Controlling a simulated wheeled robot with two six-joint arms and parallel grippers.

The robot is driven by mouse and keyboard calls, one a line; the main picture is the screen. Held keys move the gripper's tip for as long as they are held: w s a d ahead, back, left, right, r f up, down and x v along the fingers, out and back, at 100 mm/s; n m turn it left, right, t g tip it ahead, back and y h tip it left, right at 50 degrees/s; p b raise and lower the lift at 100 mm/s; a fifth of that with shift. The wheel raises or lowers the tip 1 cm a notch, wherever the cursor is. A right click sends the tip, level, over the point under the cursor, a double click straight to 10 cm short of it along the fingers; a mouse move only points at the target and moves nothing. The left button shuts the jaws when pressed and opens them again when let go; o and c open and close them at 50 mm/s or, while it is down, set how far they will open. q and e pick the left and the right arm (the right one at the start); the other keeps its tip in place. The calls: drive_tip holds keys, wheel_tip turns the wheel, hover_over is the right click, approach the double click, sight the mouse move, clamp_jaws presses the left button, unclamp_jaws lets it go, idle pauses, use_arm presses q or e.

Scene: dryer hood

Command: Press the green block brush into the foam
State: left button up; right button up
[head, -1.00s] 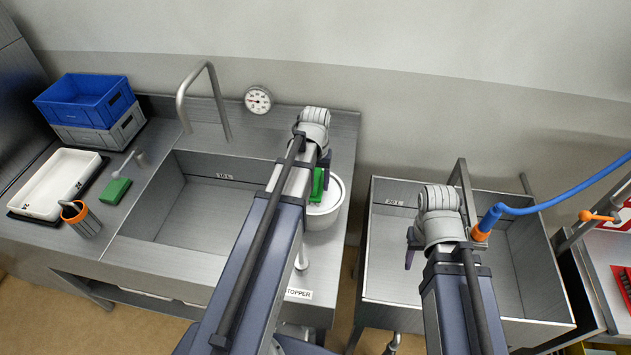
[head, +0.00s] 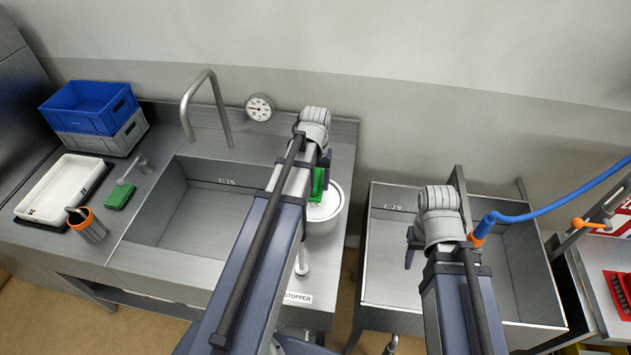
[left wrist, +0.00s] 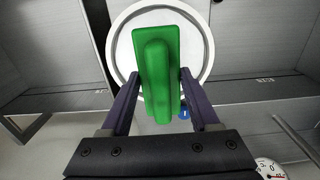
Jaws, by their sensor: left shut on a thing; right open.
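The green block brush (head: 318,184) is held in my left gripper (head: 322,180), above or at a white round bowl (head: 335,220) on the steel counter. In the left wrist view the brush (left wrist: 157,65) sits between the two dark fingers, in front of the bowl (left wrist: 205,60). White fills the bowl, and I cannot tell foam from bowl or whether the brush touches it. My left arm hides part of the bowl in the head view. My right gripper (head: 411,252) is open and empty over the right-hand basin, partly hidden by its wrist.
The left sink (head: 200,215) with a bent tap (head: 190,105) lies left of my left arm. Another green block (head: 119,196), a white tray (head: 58,185), a cup (head: 88,226) and stacked crates (head: 90,105) stand left. A blue hose (head: 550,207) hangs by the right basin (head: 380,283).

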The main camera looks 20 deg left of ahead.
sight(316, 179)
use_arm(q)
drive_tip(key=shift+r+p, duration=1.45)
drive_tip(key=shift+r, duration=0.3)
drive_tip(key=shift+s+d+f, duration=0.1)
